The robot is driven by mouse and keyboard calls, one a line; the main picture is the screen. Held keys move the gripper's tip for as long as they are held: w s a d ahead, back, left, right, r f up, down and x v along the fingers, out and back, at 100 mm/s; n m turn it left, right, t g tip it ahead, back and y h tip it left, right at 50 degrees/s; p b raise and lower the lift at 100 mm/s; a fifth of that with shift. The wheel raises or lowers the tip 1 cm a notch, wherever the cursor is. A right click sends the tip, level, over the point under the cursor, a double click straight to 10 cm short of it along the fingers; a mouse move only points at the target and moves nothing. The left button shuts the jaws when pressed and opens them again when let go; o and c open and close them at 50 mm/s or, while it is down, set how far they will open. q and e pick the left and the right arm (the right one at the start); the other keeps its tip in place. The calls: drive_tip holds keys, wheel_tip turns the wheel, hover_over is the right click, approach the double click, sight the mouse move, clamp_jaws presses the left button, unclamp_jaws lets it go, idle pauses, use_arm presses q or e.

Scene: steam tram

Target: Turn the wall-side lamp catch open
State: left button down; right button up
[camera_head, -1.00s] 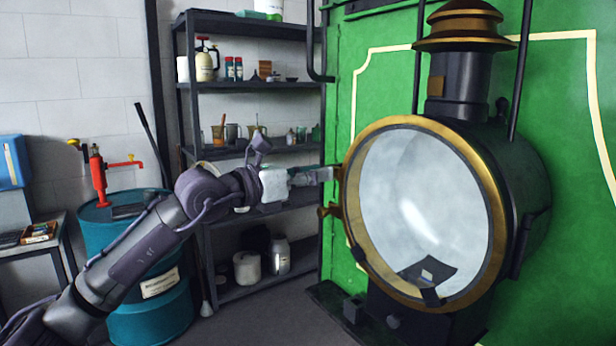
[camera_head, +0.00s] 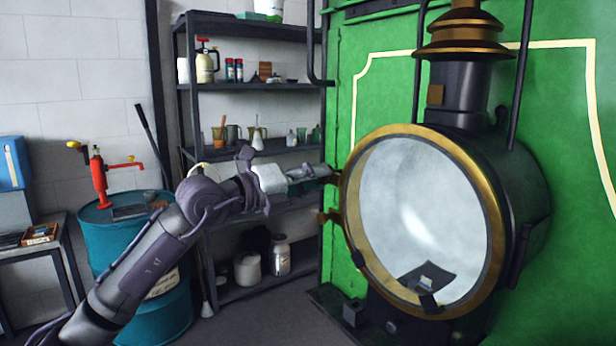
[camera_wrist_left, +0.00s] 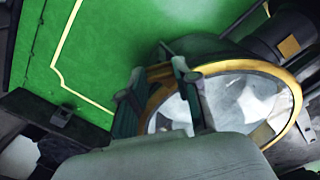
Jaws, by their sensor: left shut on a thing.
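The lamp (camera_head: 425,220) is a big round lantern with a brass rim and pale glass, fixed to the green panel; it also shows in the left wrist view (camera_wrist_left: 240,100). The wall-side lamp catch (camera_wrist_left: 160,72) is a small brass piece on the rim's left edge, largely hidden by my fingers. My left gripper (camera_head: 318,174) reaches it from the left and is shut on it. In the left wrist view its two dark fingers (camera_wrist_left: 158,92) stand on either side of the brass. My right gripper is out of view.
A dark shelf rack (camera_head: 250,87) with jars and cans stands behind my left arm. A teal drum (camera_head: 108,235) with a red pump (camera_head: 98,178) is at the left. The green panel (camera_head: 375,95) is close behind the lamp.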

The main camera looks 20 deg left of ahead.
use_arm(q)
drive_tip(key=shift+w+a+n+p, duration=0.15)
drive_tip(key=shift+n+p, duration=0.9)
drive_tip(key=shift+n, duration=0.55)
drive_tip(key=shift+s+a+n+p, duration=0.1)
drive_tip(key=shift+n+p, duration=0.9)
drive_tip(key=shift+n, duration=0.6)
drive_tip(key=c, duration=1.2)
unclamp_jaws()
drive_tip(key=o, duration=0.4)
drive_tip(key=shift+a, duration=0.35)
drive_tip(key=shift+c, duration=0.2)
drive_tip(key=shift+d, duration=0.1)
